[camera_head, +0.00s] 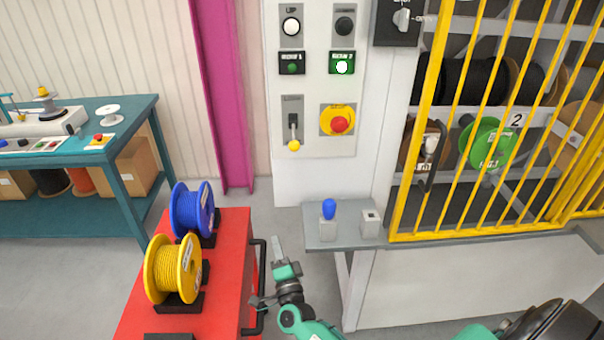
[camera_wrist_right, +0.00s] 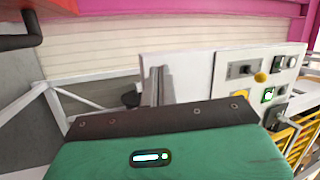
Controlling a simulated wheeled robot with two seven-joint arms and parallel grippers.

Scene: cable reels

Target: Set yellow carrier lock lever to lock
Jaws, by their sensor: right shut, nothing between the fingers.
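A lever with a yellow knob (camera_head: 294,145) hangs from a slotted plate on the white control panel (camera_head: 345,95), knob at the lower end. The knob also shows in the right wrist view (camera_wrist_right: 260,78). A yellow cable reel (camera_head: 172,272) sits in a black carrier (camera_head: 180,304) on the red cart; I cannot make out a lever on this carrier. My right gripper (camera_head: 278,244) is shut and empty, beside the cart's right edge and below the panel, apart from both. Its fingers (camera_wrist_right: 158,85) show in the right wrist view. My left gripper is not in view.
The red cart (camera_head: 226,232) has a black side handle (camera_head: 262,285) close to my right gripper. A blue reel (camera_head: 192,210) stands behind the yellow one. A grey shelf (camera_head: 345,238) with a blue knob (camera_head: 329,208) and the yellow cage (camera_head: 430,120) stand to the right.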

